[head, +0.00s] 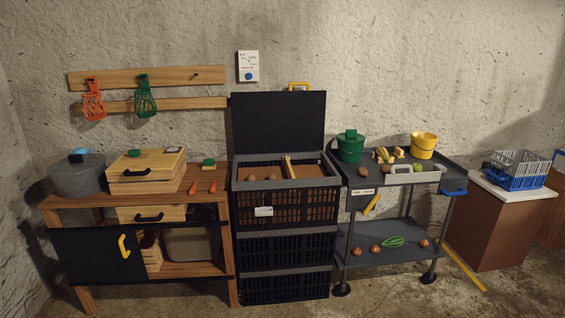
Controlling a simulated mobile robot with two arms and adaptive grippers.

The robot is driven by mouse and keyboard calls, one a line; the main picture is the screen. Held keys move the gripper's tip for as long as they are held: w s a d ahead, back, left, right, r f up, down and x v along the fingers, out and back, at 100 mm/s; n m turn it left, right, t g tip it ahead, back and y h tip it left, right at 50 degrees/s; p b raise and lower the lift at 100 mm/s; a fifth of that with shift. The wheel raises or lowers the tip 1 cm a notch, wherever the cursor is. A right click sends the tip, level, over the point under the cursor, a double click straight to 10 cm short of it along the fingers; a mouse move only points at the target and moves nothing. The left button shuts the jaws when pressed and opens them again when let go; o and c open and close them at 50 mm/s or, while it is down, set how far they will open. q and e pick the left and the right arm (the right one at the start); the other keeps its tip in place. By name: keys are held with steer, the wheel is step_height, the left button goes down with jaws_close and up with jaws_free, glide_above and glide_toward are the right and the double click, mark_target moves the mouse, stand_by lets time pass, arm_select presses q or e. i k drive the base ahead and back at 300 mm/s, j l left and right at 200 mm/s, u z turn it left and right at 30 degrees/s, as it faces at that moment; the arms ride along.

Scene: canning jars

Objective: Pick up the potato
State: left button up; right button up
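A brown, potato-like lump (363,171) lies on the left front of the grey cart's top. Other small brown lumps (250,177) that may be potatoes lie in the left part of the open top black crate (286,208). They are too small to tell apart surely. Neither of my grippers shows in the head view.
A wooden bench (85,201) with a grey pot (77,176) and wooden boxes stands left. The crate's black lid (279,121) stands raised. The cart (390,255) carries a green pot (350,147), a yellow bucket (423,146) and produce. Open floor shows in front right.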

mark_target(363, 171)
steer(key=i, duration=1.05)
steer(key=i+z, duration=0.1)
steer(key=i, duration=0.9)
steer(key=j, duration=0.1)
